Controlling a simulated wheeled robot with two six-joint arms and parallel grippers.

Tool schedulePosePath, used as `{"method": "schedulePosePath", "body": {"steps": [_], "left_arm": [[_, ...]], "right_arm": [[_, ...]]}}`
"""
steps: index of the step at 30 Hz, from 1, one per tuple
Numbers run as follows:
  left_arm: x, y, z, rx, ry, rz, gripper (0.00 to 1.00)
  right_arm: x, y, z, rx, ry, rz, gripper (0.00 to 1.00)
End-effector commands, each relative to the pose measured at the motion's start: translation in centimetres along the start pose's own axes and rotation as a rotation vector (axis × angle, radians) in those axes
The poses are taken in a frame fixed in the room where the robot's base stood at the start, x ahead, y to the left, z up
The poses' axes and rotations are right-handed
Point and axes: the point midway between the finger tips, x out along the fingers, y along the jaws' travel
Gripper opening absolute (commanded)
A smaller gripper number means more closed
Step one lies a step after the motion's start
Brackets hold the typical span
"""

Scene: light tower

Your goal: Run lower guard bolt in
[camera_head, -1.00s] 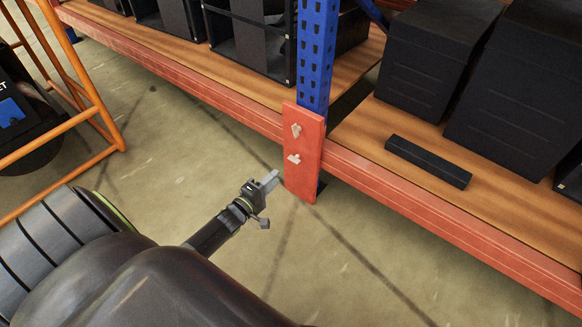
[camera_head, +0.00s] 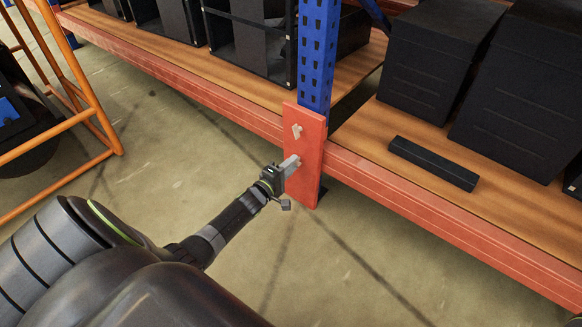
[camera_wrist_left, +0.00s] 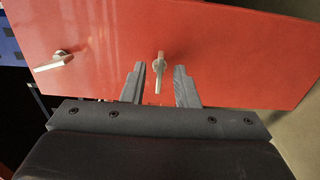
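The red guard plate (camera_head: 304,185) stands on the foot of the blue upright and also fills much of the left wrist view (camera_wrist_left: 230,50). The lower bolt (camera_wrist_left: 159,68) has a pale wing-like handle, which points down between my left fingers in that view. The upper bolt (camera_head: 297,131) shows above my left gripper in the head view, and at the left in the wrist view (camera_wrist_left: 60,60). My left gripper (camera_head: 292,162) is open, its fingers (camera_wrist_left: 159,84) either side of the lower bolt's handle with gaps. It mostly hides that bolt in the head view. My right gripper is out of view.
The blue rack upright (camera_head: 318,50) and orange-red beam (camera_head: 420,205) run beside the guard. Black boxes (camera_head: 440,60) and a low black bar (camera_head: 432,163) rest on wooden shelves. An orange frame (camera_head: 95,115) stands at left. Concrete floor in front is clear.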

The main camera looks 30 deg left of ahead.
Motion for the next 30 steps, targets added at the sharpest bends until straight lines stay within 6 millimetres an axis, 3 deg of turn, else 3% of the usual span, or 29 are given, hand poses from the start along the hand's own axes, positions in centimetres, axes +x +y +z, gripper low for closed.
{"method": "schedulePosePath", "body": {"steps": [12,18,30], "left_arm": [[0.31,0.03,-0.02,0.000,0.000,0.000,0.27],[0.30,0.02,-0.01,0.000,0.000,0.000,0.01],[0.29,0.07,0.01,0.038,0.000,0.000,0.00]], "right_arm": [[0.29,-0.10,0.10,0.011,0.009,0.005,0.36],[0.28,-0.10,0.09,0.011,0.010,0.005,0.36],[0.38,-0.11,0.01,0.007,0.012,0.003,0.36]]}}
